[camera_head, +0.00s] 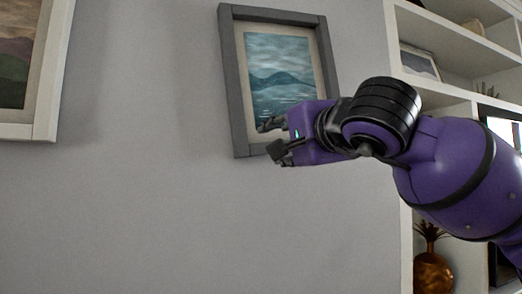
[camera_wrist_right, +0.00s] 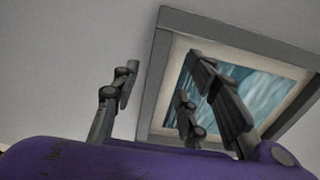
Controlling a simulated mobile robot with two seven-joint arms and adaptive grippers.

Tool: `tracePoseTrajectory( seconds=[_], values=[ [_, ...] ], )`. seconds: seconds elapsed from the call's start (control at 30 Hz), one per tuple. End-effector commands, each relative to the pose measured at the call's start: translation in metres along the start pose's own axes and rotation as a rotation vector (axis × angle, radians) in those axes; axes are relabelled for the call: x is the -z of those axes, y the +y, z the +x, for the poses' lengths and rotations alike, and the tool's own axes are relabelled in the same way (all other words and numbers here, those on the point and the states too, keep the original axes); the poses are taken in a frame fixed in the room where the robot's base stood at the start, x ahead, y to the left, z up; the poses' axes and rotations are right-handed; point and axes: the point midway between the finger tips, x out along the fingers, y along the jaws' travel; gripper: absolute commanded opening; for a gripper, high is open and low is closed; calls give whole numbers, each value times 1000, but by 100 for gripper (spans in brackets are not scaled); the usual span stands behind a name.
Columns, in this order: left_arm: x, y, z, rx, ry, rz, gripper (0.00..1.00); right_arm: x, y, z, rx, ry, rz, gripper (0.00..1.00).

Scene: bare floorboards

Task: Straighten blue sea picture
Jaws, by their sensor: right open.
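The blue sea picture (camera_head: 275,78) hangs on the grey wall in a grey frame with a pale mat, and shows dark hills over blue water. Its frame leans in the head view, the top edge dropping to the right. My right gripper (camera_head: 272,138) is open in front of the picture's lower part and hides its lower right corner. In the right wrist view the picture (camera_wrist_right: 262,90) lies beyond the open fingers of the gripper (camera_wrist_right: 164,68), with the frame's left side showing between them. I cannot tell whether they touch it. My left gripper is not in view.
Another framed picture (camera_head: 18,60) with a pale frame hangs at the far left. A white shelf unit (camera_head: 440,85) stands at the right, holding a small framed picture (camera_head: 420,62) and a copper-coloured vase (camera_head: 433,272). The wall below the sea picture is bare.

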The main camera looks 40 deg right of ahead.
Motion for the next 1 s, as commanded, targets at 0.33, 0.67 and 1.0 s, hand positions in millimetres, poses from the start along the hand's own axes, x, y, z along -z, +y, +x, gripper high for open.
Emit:
tracePoseTrajectory(
  seconds=[0.33, 0.67, 1.0],
  values=[
    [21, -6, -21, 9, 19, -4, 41, 2, -5, 49, 1, -1, 7, 41],
    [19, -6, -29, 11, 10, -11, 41, 0, 0, 64, -2, -4, 3, 41],
    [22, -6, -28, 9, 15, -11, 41, -1, 2, 66, -4, -4, 3, 35]
  ],
)
